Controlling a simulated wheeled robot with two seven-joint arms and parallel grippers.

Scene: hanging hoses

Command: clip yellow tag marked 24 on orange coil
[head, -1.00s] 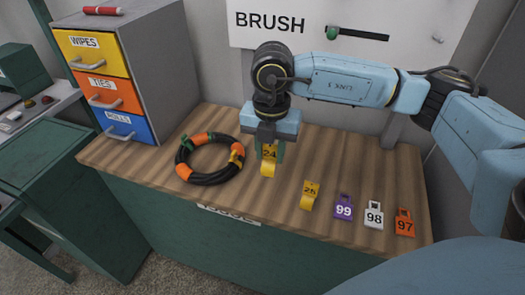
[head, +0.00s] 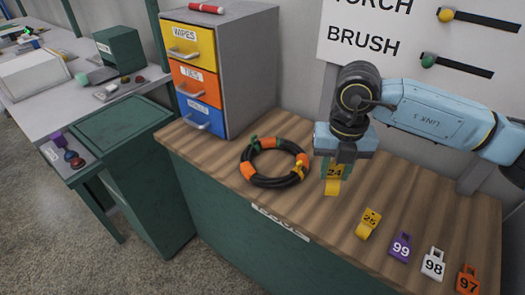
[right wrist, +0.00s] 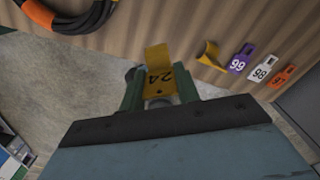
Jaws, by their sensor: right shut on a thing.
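The coil (head: 250,178) is a black hose ring with orange bands, lying on the wooden bench top. It has a green piece at its upper left and a yellow piece on its right side. Part of it shows at the upper left of the right wrist view (right wrist: 85,22). My right gripper (head: 334,168) is shut on the yellow tag marked 24 (head: 332,187), just right of the coil and apart from it. The tag also shows between the green fingers in the right wrist view (right wrist: 157,60). My left gripper is not in view.
Yellow tag 25 (head: 368,223), purple tag 99 (head: 400,247), white tag 98 (head: 433,264) and orange tag 97 (head: 467,281) lie in a row at the right. A drawer cabinet (head: 248,65) stands behind the coil. A wall panel (head: 400,45) is behind my arm.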

